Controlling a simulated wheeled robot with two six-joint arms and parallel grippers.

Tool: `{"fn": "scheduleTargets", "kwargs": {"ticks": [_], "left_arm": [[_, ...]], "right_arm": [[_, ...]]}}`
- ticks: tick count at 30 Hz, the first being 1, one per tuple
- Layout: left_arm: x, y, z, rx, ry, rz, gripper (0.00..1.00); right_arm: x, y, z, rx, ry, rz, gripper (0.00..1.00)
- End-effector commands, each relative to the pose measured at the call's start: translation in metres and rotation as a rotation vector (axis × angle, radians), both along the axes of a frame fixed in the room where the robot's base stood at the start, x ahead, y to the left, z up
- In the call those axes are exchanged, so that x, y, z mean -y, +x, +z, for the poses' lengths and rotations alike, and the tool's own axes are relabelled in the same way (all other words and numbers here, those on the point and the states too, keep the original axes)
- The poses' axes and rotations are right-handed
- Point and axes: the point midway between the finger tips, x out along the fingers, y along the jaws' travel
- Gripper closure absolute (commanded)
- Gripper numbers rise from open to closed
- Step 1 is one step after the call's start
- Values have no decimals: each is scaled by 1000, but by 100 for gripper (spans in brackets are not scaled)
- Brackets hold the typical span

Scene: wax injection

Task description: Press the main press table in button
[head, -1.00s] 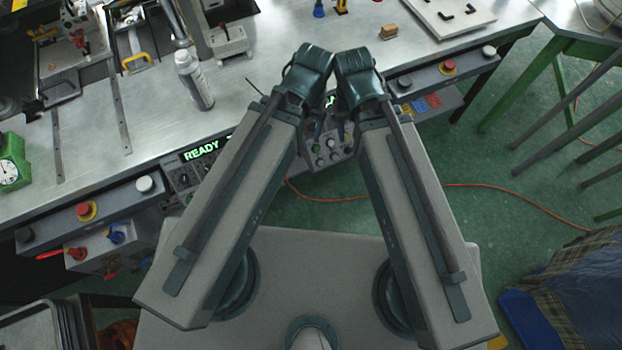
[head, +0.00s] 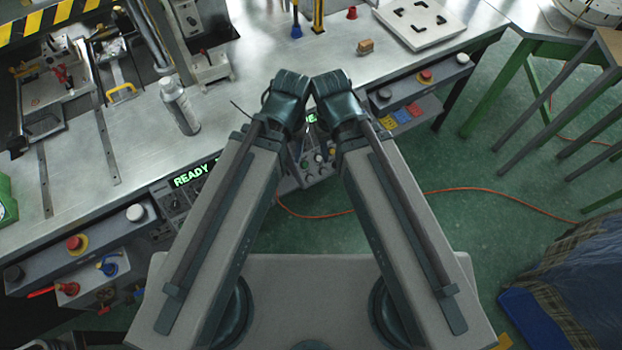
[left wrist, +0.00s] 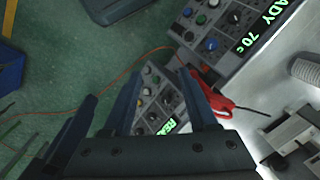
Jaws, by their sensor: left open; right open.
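A grey control panel (head: 318,165) with several small round buttons hangs at the bench's front edge, partly covered by my forearms. It also shows in the left wrist view (left wrist: 160,98), between my left gripper's fingers. I cannot read which button is the main press table in button. My left gripper (left wrist: 160,85) is open and empty, above the panel and apart from it. In the head view, the dark end of my right arm with its gripper (head: 335,92) is beside the left one, its fingers mostly hidden. It holds nothing that I can see.
A second panel with a READY display (head: 190,175) is to the left. Red stop buttons (head: 75,242) and white buttons (head: 135,212) line the bench front. An orange cable (head: 440,190) crosses the green floor.

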Motion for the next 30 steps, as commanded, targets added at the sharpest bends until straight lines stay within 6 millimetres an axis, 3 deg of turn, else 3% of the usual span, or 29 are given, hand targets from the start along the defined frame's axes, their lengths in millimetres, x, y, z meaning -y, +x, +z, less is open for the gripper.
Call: {"fn": "scheduleTargets", "kwargs": {"ticks": [1, 9, 30], "left_arm": [[0, 0, 0, 0, 0, 0, 52], [0, 0, 0, 0, 0, 0, 100], [0, 0, 0, 0, 0, 0, 100]], "right_arm": [[0, 0, 0, 0, 0, 0, 50], [0, 0, 0, 0, 0, 0, 50], [0, 0, 0, 0, 0, 0, 50]]}}
